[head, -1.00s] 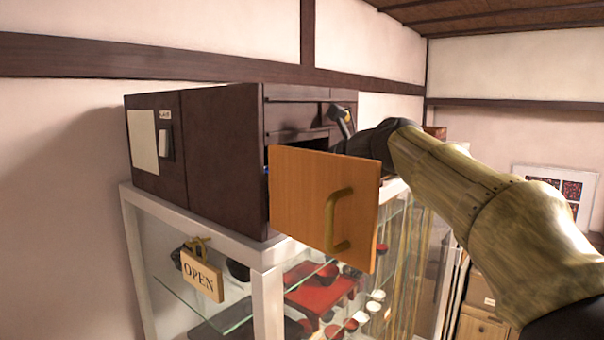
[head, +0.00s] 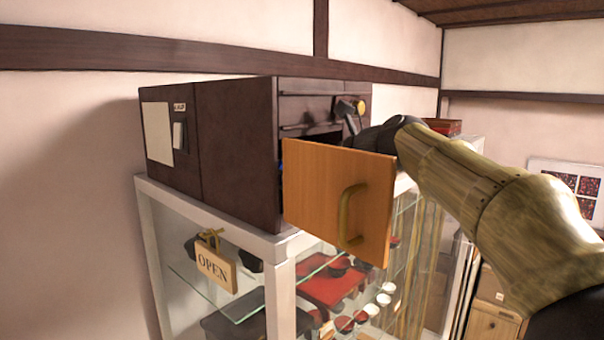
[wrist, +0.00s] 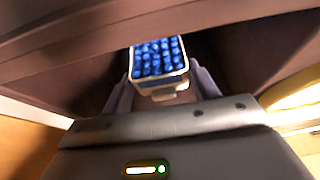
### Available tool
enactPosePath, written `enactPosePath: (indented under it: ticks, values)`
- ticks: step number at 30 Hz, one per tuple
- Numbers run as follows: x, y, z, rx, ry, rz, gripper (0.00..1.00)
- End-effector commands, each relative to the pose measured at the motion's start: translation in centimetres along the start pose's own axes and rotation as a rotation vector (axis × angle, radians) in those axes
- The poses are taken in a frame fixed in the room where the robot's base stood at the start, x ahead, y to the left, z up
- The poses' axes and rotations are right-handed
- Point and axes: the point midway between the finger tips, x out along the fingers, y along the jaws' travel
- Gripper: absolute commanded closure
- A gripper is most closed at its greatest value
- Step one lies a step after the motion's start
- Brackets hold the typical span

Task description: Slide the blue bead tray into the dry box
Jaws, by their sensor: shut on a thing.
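The blue bead tray (wrist: 160,60) is a small light-rimmed tray filled with blue beads. In the wrist view it lies between the two fingers of my gripper (wrist: 164,90), which is shut on it by its near end. The tray is inside the dark opening of the dry box (wrist: 85,85). In the head view the dry box (head: 232,150) is a dark brown cabinet on a glass case. Its orange wooden door (head: 315,200) stands open and hides my gripper and most of the opening. How deep the tray sits is unclear.
The white-framed glass display case (head: 280,250) holds red and black ware and carries an OPEN sign (head: 213,268). The open door stands close to my arm. A dark upper edge (wrist: 150,22) of the box lies just above the tray.

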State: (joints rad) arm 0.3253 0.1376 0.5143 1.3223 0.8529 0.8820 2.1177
Motion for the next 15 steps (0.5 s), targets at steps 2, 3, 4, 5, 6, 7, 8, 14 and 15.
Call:
enactPosePath:
  ticks: [2,3,4,5,6,7,8,14,15]
  values:
    - [0.06,0.02,-0.15,0.000,-0.001,0.000,0.65]
    - [0.09,0.02,-0.21,0.000,-0.001,0.000,0.65]
    - [0.10,0.02,-0.25,0.000,-0.001,0.000,0.65]
    - [0.12,0.02,-0.29,0.000,-0.001,0.000,0.65]
    - [0.15,0.02,-0.35,0.000,-0.001,0.000,0.65]
    - [0.17,0.02,-0.40,0.000,-0.001,0.000,0.65]
    - [0.19,0.02,-0.44,0.000,-0.001,0.000,0.65]
    - [0.31,0.02,-0.75,0.000,-0.001,0.000,0.65]
    - [0.34,0.03,-0.81,0.000,-0.001,0.000,0.65]
